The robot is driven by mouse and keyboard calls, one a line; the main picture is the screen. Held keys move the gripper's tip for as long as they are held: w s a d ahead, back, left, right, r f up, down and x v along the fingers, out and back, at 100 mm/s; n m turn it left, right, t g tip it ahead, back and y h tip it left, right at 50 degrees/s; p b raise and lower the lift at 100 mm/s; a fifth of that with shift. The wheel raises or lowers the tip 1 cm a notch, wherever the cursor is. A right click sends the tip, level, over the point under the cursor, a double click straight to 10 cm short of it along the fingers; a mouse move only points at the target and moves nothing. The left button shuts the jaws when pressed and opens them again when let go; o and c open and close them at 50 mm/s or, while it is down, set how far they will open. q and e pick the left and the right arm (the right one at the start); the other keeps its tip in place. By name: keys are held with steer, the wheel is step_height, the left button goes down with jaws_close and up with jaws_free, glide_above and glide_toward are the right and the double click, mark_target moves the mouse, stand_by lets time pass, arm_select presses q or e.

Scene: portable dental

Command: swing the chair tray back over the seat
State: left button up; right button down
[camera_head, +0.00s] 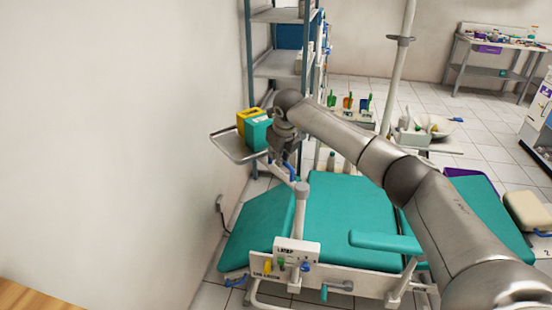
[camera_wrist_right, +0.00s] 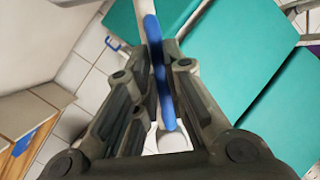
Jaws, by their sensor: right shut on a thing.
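The chair tray (camera_head: 228,148) is a metal tray at the wall end of the dental chair, near the left wall. It is out to the left of the teal seat (camera_head: 345,205), not over it. My right gripper (camera_head: 286,158) is shut on a blue handle (camera_head: 290,171) beside the tray, at the top of the white arm post (camera_head: 301,205). In the right wrist view the blue handle (camera_wrist_right: 160,85) runs between the two dark fingers, with the teal seat beyond. My own arm hides part of the chair. My left gripper is not in view.
A yellow box (camera_head: 247,120) and a teal box (camera_head: 257,133) stand on the tray. The wall (camera_head: 110,140) is close on its left. A shelf rack (camera_head: 275,65) stands behind. A teal armrest (camera_head: 385,241) and a control box (camera_head: 297,252) are at the chair's near side.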

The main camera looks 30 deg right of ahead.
steer(key=s+d+m+g+h, duration=0.1)
steer(key=d+m+g+h, duration=0.1)
steer(key=d+m, duration=0.6)
steer(key=shift+s+m+h+b, duration=0.2)
steer(key=shift+m+h+b, duration=0.35)
steer(key=shift+m, duration=0.25)
stand_by(0.3)
steer(key=shift+s+d+g, duration=0.1)
steer(key=shift+d+g, duration=0.05)
steer(key=shift+g, duration=0.15)
stand_by(0.3)
steer(key=c, duration=1.5)
jaws_free()
steer(key=v, duration=1.2)
